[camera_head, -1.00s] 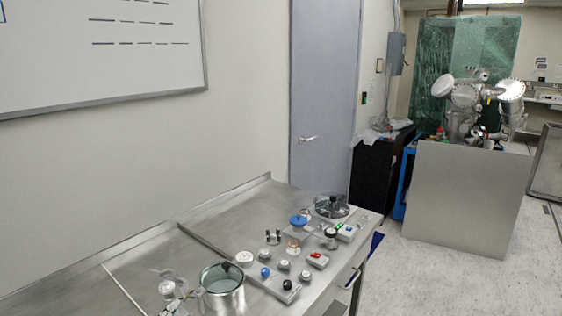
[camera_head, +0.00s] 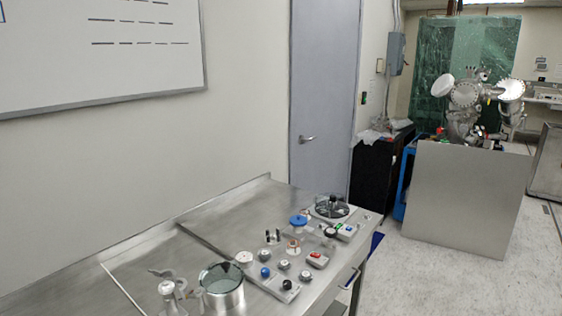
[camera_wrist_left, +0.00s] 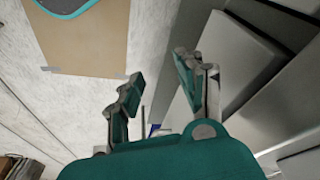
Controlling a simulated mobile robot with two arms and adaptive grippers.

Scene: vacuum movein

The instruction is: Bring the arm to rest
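My left gripper (camera_wrist_left: 158,66) shows in the left wrist view. Its two fingers stand apart with nothing between them, so it is open and empty. Behind the fingers are pale floor and grey panels, and neither finger touches anything that I can see. No arm or gripper of mine shows in the head view. My right gripper is in neither view.
A steel table (camera_head: 135,260) carries a metal pot (camera_head: 222,290), a blue-topped part (camera_head: 298,221) and several small knobs. A vacuum chamber (camera_head: 468,105) stands on a grey box (camera_head: 468,200). A tan sheet (camera_wrist_left: 85,45) shows in the left wrist view. Floor right of the table is clear.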

